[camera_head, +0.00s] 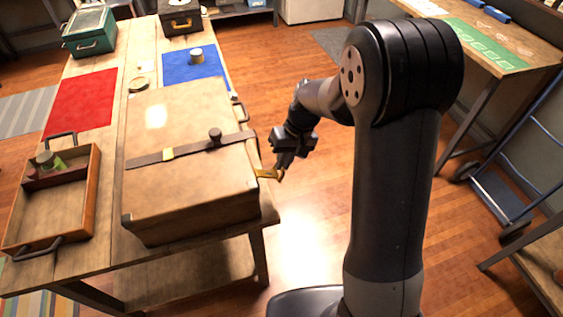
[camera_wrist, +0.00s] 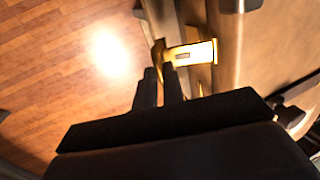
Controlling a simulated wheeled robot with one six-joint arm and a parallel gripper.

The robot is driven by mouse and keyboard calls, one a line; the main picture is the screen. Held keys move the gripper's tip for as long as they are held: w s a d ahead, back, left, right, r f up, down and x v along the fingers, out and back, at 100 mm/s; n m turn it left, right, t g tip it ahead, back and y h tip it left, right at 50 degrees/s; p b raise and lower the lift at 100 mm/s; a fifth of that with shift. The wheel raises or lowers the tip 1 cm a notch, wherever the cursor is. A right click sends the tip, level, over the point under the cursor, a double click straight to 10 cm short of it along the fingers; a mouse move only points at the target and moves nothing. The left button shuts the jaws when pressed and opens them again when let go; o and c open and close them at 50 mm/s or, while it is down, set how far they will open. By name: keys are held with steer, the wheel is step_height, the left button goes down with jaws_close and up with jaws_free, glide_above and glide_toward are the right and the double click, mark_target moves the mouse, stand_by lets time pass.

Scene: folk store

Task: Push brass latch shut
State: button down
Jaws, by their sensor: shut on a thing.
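The brass latch (camera_head: 266,173) is on the right side of a large tan case (camera_head: 190,112) and sticks out from it. It shows close up in the wrist view (camera_wrist: 190,53), running from the case wall to a bent outer end. My gripper (camera_head: 282,165) reaches down beside the case, and its fingertips meet the latch's outer end. In the wrist view my gripper (camera_wrist: 160,74) has its two dark fingers close together at that end, shut on the latch. The exact contact between the fingertips is partly hidden.
The case lies on a wooden table (camera_head: 60,270), lid down, with a dark strap (camera_head: 190,149) across it. An open wooden tray (camera_head: 93,200) is to the left. A red mat (camera_head: 80,103) and a blue mat (camera_head: 180,68) lie behind. Open floor (camera_head: 310,230) is right of the table.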

mark_target(277, 180)
step_height(277, 180, down, 6)
steer(key=g+y+b, duration=0.1)
steer(key=y+b, duration=0.2)
steer(key=b, duration=0.2)
steer(key=g+y+b, duration=0.1)
steer(key=y+b, duration=0.3)
steer(key=b, duration=0.1)
steer(key=shift+a, duration=0.15)
steer(key=y+b, duration=0.1)
steer(key=f+y+b, duration=0.1)
steer(key=shift+s+a+f+g+b, duration=0.15)
steer(key=shift+a+g+b, duration=0.2)
steer(key=shift+g+b, duration=0.05)
steer(key=shift+s+a+f+g+y+b, duration=0.1)
steer(key=shift+a+f+g+y+b, duration=0.15)
steer(key=shift+y+b, duration=0.4)
steer(key=shift+s+a+f+g+y+b, duration=0.1)
steer(key=shift+a+y+b, duration=0.2)
steer(key=shift+y+b, duration=0.35)
steer(key=c, duration=1.8)
jaws_free()
steer(key=o, duration=0.3)
